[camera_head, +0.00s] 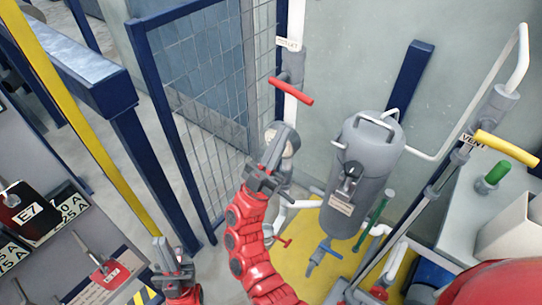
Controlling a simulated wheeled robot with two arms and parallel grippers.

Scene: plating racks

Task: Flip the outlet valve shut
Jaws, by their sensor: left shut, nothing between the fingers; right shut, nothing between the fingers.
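A red lever valve (291,90) sits on the upright white pipe at upper centre, its handle lying across the pipe. The small label (289,43) above it ends in "LET", but its full word is hard to read. My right gripper (284,134) is shut and empty, below the red handle and apart from it in the picture. It overlaps a round gauge-like part (293,146); I cannot tell whether they touch. My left gripper (160,246) is shut and empty at lower left, far from the valve.
A grey tank (365,165) stands right of the pipe. Other levers are a yellow one (505,148) labelled VENT, a small red one (283,242) and a blue one (325,250). A blue mesh fence (160,110) stands left. A panel with E7 tags (28,213) is at far left.

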